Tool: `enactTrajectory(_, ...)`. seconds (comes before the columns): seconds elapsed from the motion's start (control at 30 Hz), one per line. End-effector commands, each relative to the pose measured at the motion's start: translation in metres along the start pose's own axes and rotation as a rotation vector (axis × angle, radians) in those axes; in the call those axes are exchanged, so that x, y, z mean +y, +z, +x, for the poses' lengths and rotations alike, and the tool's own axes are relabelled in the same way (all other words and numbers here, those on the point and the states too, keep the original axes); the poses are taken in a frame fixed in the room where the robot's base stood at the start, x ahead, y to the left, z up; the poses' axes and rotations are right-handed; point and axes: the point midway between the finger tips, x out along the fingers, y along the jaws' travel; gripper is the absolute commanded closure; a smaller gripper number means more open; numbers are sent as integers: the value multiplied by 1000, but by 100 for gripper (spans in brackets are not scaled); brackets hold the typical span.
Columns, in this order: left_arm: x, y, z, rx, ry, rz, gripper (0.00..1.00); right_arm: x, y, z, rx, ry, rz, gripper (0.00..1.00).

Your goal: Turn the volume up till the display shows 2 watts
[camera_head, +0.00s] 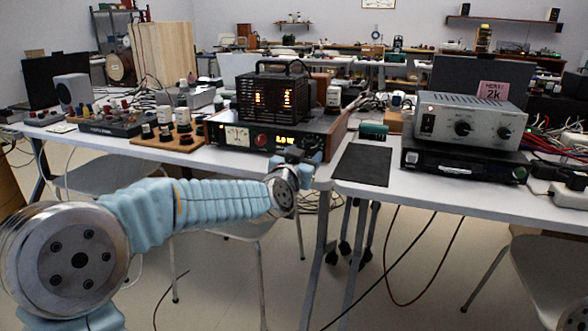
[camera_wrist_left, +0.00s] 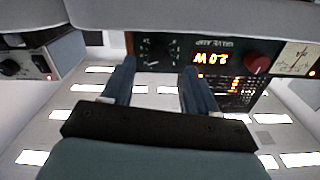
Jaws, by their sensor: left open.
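The amplifier (camera_head: 225,133) is a wide black unit with a lit meter, a red knob (camera_head: 261,141) and an orange display (camera_head: 286,140). The black volume dial (camera_wrist_left: 157,50) with pale scale marks shows there between my fingers. My left gripper (camera_head: 297,156) is at the right end of the amplifier's front and hides the dial in the head view. Its two fingers (camera_wrist_left: 159,75) are open, one on each side of the dial. I cannot tell whether they touch it. My right gripper is not in view.
A black caged tube unit (camera_head: 272,96) stands on the amplifier. A wooden board with knobs (camera_head: 170,140) is to its left. A dark mat (camera_head: 362,165) and a grey instrument (camera_head: 470,120) on a black unit are to the right. A gap separates the two tables.

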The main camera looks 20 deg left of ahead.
Motion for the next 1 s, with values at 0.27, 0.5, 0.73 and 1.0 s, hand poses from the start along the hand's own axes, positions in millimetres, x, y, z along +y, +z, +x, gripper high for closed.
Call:
enactTrajectory(0.27,0,-1,-69,2,0,-2,42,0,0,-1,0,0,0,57)
enactTrajectory(0.5,0,0,-100,1,0,-1,42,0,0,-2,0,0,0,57)
enactTrajectory(0.73,0,0,-104,0,0,1,42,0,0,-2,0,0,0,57)
enactTrajectory(1.0,1,2,-103,-3,1,1,42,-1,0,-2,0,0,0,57)
